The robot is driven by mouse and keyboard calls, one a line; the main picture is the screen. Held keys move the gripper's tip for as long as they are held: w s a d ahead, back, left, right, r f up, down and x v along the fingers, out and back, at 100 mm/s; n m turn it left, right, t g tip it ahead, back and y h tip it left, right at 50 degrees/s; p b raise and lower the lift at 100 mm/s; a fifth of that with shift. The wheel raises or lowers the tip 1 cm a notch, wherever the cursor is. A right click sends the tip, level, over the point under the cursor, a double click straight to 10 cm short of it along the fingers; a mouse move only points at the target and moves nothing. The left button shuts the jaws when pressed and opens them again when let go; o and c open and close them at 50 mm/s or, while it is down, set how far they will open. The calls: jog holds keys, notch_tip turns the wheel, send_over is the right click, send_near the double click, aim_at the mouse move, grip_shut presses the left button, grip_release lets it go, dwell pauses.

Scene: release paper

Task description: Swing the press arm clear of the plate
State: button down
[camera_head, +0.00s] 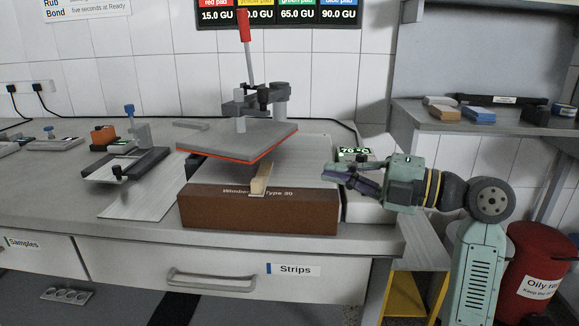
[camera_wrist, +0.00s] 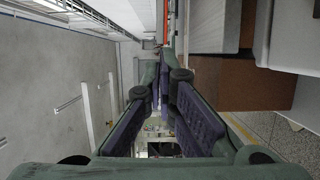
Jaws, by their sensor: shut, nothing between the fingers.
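The press stands on the bench with its red-handled lever (camera_head: 245,35) upright. Its press arm (camera_head: 262,98) carries a grey upper plate with a red edge (camera_head: 237,141), raised and tilted over the lower part. The brown press base (camera_head: 258,212) faces front and also shows at the right of the wrist view (camera_wrist: 232,88). A small tan block (camera_head: 261,180) sits at the base's front edge, under the upper plate. My gripper (camera_head: 328,170) is shut and empty, right of the base and apart from the upper plate; its fingers also show in the wrist view (camera_wrist: 161,82).
A grey box with a green temperature display (camera_head: 354,154) stands behind my gripper. A smaller clamp device (camera_head: 124,165) sits left of the press. A shelf (camera_head: 480,122) with several blocks is at right. A red bin (camera_head: 535,265) stands on the floor.

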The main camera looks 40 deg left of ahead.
aim_at(251, 159)
jog(key=p+x, duration=0.3)
jog(key=x, duration=1)
jog(key=shift+r, duration=0.1)
jog(key=shift+a+p, duration=0.35)
jog(key=shift+a, duration=0.15)
jog(key=shift+s, duration=0.1)
jog(key=a, duration=0.1)
jog(key=s+a+b, duration=0.2)
jog(key=shift+a+f, duration=0.25)
jog(key=shift+a, duration=0.05)
jog(key=shift+s+a+r, duration=0.1)
jog(key=shift+s+a, duration=0.05)
jog(key=shift+a, duration=0.05)
jog(key=shift+d+r, duration=0.1)
